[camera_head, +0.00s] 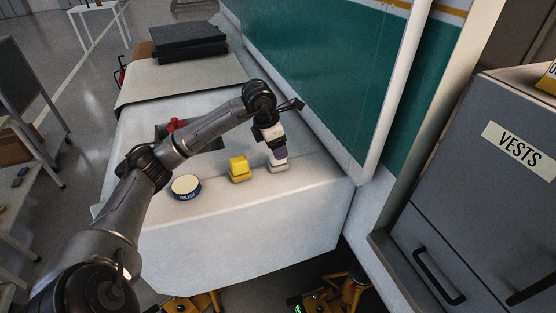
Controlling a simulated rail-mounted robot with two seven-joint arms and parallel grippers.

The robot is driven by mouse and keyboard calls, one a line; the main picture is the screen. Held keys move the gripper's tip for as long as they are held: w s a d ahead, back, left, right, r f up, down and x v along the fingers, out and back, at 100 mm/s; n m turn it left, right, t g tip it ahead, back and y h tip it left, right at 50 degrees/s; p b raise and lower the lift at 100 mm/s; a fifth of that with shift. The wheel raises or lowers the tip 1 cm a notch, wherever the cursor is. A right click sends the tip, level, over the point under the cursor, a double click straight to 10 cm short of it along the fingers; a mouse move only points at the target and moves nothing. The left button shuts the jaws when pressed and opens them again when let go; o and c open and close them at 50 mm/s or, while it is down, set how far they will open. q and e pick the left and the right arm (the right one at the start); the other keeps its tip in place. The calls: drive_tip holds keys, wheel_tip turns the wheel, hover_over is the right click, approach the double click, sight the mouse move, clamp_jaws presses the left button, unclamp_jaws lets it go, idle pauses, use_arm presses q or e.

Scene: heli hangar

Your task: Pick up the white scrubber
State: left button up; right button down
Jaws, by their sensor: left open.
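The white scrubber (279,168) stands on the pale worktop near its front right. My left arm reaches in from the left, and its gripper (280,157) points down right over the white scrubber. The gripper is open, with its fingertips at the scrubber's upper part and hiding some of it. I cannot tell whether the fingers touch it. A yellow scrubber (238,170) stands just left of the white one. My right gripper is not in view.
A round tin (186,187) labelled POLISH stands left of the yellow scrubber. A recess with a red item (175,125) lies behind my arm. A green and white wall (310,70) borders the worktop on the right. A grey VESTS cabinet (470,180) stands at right.

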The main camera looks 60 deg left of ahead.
use_arm(q)
drive_tip(key=shift+a+p+x, duration=0.15)
drive_tip(key=shift+x, duration=1.1)
drive_tip(key=shift+a+p+x, duration=0.15)
drive_tip(key=shift+x, duration=1.1)
drive_tip(key=shift+c, duration=0.3)
drive_tip(key=c, duration=0.9)
drive_tip(key=shift+r, duration=0.15)
drive_tip(key=shift+c, duration=0.2)
wheel_tip(320, 180, up, 4)
drive_tip(key=shift+r, duration=0.1)
drive_tip(key=w+d+r, duration=0.3)
drive_tip(key=d+r, duration=0.3)
drive_tip(key=d, duration=0.5)
drive_tip(key=shift+w+r, duration=0.2)
drive_tip(key=shift+r, duration=0.1)
